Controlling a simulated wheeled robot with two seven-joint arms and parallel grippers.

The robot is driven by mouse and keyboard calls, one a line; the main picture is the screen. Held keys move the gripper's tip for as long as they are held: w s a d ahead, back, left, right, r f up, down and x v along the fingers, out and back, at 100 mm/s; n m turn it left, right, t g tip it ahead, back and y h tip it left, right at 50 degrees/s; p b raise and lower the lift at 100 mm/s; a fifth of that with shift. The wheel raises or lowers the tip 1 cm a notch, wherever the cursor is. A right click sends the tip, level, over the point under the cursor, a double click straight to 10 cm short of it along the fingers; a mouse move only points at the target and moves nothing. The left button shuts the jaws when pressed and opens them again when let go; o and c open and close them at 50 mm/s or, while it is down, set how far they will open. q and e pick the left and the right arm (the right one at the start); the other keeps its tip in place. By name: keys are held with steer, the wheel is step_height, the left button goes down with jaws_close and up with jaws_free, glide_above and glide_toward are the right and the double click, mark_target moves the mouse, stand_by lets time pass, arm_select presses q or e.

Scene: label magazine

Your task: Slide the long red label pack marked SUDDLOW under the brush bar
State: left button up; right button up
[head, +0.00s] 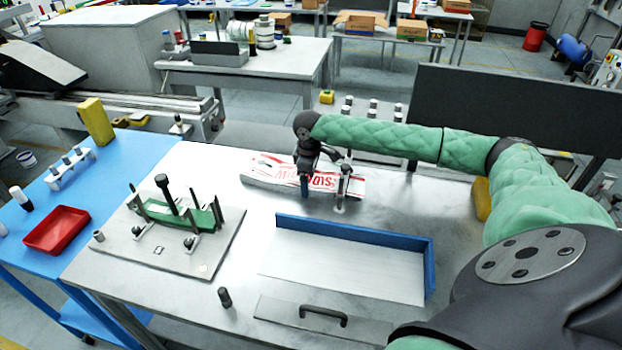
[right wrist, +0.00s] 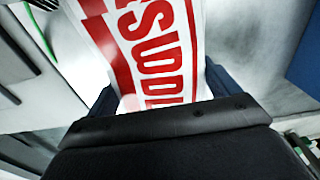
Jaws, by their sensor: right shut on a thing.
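The long label pack (head: 265,171), white with red bands and large red letters, is at the back middle of the steel table in the head view. The pack's lettering, beginning SUDD, also shows in the right wrist view (right wrist: 150,50). My right gripper (head: 322,187) reaches in from the right and is shut on the pack, with one finger at each side. I cannot tell whether the pack touches the table. I cannot clearly make out the brush bar. My left gripper is not in view.
A grey plate (head: 130,255) with a green fixture (head: 165,214) and upright posts stands at the left. A blue-walled tray (head: 350,234) lies in front of my right gripper. A handled plate (head: 322,318) lies at the front. Bare table separates fixture and tray.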

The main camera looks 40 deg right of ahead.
steer(key=shift+w+a+p, duration=0.35)
steer(key=shift+w+a, duration=0.35)
steer(key=shift+w, duration=0.2)
steer(key=o, duration=1.3)
steer(key=shift+o, duration=0.2)
steer(key=shift+s, duration=0.1)
